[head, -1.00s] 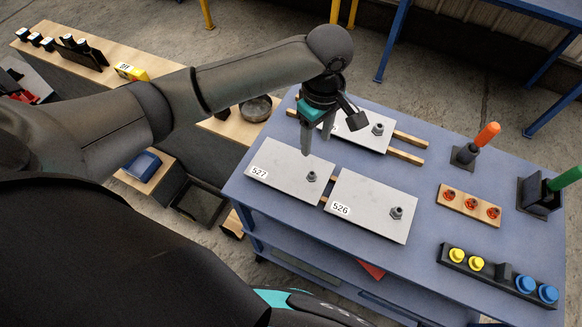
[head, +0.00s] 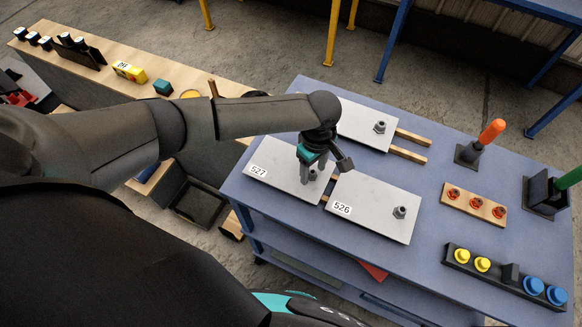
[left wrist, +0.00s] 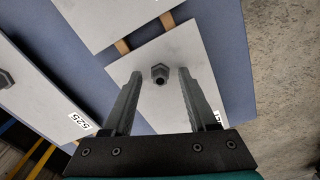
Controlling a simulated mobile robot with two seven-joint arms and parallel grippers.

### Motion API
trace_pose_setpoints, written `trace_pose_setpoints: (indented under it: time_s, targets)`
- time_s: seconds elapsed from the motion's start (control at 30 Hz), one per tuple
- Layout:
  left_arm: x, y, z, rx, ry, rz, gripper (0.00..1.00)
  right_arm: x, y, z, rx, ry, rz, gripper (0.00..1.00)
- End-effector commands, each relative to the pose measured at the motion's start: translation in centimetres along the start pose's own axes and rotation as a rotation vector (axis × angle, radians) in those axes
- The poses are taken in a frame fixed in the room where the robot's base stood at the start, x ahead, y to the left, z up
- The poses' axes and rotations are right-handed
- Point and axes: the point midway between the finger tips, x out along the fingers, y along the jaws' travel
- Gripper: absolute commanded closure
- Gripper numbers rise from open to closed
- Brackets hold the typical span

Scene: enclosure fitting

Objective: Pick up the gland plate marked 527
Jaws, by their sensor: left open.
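The gland plate marked 527 (head: 275,169) is a flat light-grey plate with a grey gland fitting near its right end. It lies on the blue table, its near-left label readable in the head view. My left gripper (head: 309,181) is low over its right part, pointing down. In the left wrist view, the open fingers (left wrist: 155,88) stand on either side of the gland fitting (left wrist: 160,74), with clear gaps and no visible contact. The plate (left wrist: 190,48) shows below the fingers there, its label mostly hidden by a finger. My right gripper is not in view.
Plate 526 (head: 373,208) lies close to the right of plate 527. A third plate (head: 365,124), labelled 525 in the left wrist view (left wrist: 35,90), lies behind on wooden strips (head: 408,154). Orange and green-handled tools, a wooden block (head: 474,204) and a black rack (head: 503,273) stand at right.

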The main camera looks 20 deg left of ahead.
Motion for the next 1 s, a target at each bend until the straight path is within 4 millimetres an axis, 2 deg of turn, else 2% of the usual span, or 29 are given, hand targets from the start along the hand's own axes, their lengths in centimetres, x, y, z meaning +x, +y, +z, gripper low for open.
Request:
trace_pose_setpoints:
  time_s: [0.23,0.73,1.0]
  targets:
    - [0.08,0.04,0.0,0.0,0.0,0.001,0.44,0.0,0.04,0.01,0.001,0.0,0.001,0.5]
    - [0.07,0.01,-0.02,0.0,0.0,0.0,1.0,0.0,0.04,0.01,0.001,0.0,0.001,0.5]
    - [0.08,0.0,-0.02,0.0,0.0,0.0,1.0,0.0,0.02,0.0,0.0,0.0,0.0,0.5]
